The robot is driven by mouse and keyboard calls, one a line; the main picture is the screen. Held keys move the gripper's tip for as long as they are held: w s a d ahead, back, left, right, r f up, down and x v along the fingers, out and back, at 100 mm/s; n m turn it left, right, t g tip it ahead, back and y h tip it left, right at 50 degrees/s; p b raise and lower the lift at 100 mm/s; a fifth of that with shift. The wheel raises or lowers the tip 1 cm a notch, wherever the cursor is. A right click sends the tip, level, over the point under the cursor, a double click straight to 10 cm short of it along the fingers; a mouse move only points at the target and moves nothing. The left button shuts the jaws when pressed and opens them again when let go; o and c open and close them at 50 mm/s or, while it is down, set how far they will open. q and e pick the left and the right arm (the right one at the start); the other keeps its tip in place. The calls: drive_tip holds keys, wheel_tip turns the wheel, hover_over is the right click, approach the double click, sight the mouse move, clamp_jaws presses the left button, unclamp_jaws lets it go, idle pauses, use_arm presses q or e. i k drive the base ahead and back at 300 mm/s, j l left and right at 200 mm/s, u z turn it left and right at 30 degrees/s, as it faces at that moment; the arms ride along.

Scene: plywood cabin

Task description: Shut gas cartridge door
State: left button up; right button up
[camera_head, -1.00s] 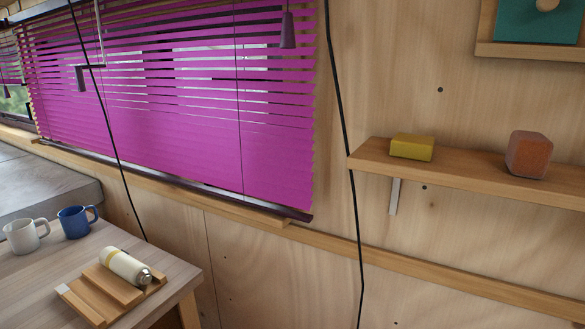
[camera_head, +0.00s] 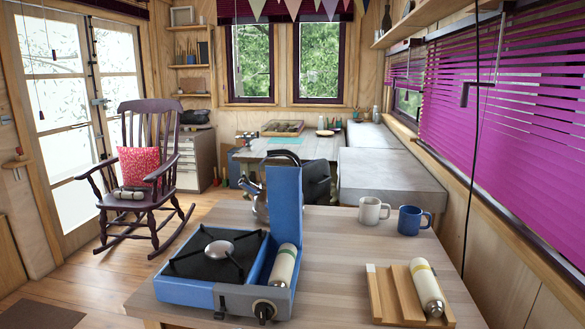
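A blue camping stove (camera_head: 205,262) with a black top and burner stands on the near wooden table. Its gas cartridge door (camera_head: 285,203) is a blue panel standing upright, open, at the back of the right-hand compartment. A cream gas cartridge (camera_head: 284,266) with a yellowish band lies in that compartment. A dark knob (camera_head: 263,311) is on the stove's front. Neither of my grippers shows in the view.
A second cartridge (camera_head: 427,288) lies on a grooved wooden rack (camera_head: 385,297) at the right. A white mug (camera_head: 372,212) and a blue mug (camera_head: 411,220) stand behind it. A kettle (camera_head: 260,203) is behind the stove. The tabletop (camera_head: 335,285) between stove and rack is clear.

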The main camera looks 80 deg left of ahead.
sight(283, 182)
drive_tip(key=u, duration=1.55)
